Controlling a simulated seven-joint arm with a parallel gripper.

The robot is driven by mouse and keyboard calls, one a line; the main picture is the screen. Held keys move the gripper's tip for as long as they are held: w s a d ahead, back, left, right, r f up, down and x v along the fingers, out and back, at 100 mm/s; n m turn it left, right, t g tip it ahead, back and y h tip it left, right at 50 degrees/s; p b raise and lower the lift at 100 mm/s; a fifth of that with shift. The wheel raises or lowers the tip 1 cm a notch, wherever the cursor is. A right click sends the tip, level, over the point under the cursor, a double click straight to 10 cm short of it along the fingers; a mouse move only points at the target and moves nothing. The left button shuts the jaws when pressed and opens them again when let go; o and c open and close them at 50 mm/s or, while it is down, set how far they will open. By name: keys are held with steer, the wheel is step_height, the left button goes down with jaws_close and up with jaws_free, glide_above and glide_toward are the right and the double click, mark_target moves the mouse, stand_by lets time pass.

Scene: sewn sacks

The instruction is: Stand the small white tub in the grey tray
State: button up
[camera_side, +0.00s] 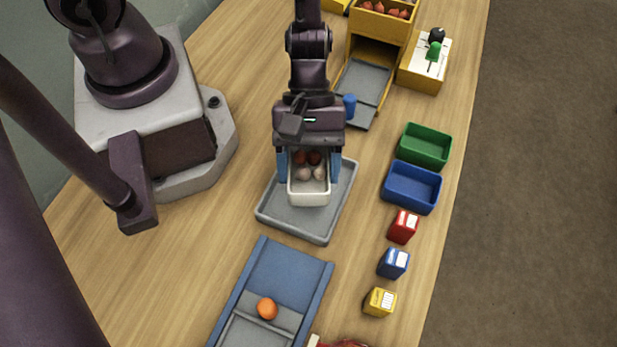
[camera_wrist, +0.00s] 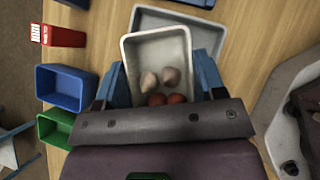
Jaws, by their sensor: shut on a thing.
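The small white tub (camera_side: 309,193) is between the blue fingers of my gripper (camera_side: 308,170), which is shut on it. The tub is upright and holds a few red and pale round sacks. It is over the grey tray (camera_side: 323,236); I cannot tell whether its base touches the tray floor. In the wrist view the tub (camera_wrist: 133,60) lies between the fingers (camera_wrist: 165,88), with the grey tray (camera_wrist: 205,22) showing behind it.
A blue ramp (camera_side: 285,275) with an orange ball (camera_side: 267,308) is in front of the tray. A green bin (camera_side: 425,146), a blue bin (camera_side: 412,187) and red (camera_side: 403,227), blue (camera_side: 393,263) and yellow (camera_side: 379,301) boxes line the right side. A yellow dispenser (camera_side: 376,50) stands behind.

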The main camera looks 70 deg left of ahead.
mark_target(308, 177)
steer(key=shift+f, duration=2.1)
steer(key=shift+f, duration=0.1)
steer(key=o, duration=1)
steer(key=shift+c, duration=0.2)
steer(key=v, duration=1.2)
steer(key=s+a+r+m+t+y, duration=0.1)
steer(key=a+r+m+t+y, duration=0.2)
steer(key=a+r+m, duration=0.3)
steer(key=s+a+r+m+t+y, duration=0.1)
steer(key=a+r+m+t+y, duration=0.3)
steer(key=r, duration=1.3)
steer(key=a+m+t, duration=0.1)
steer(key=a+m, duration=0.1)
steer(key=m, duration=0.1)
steer(key=shift+r+m, duration=0.2)
steer(key=shift+m, duration=0.1)
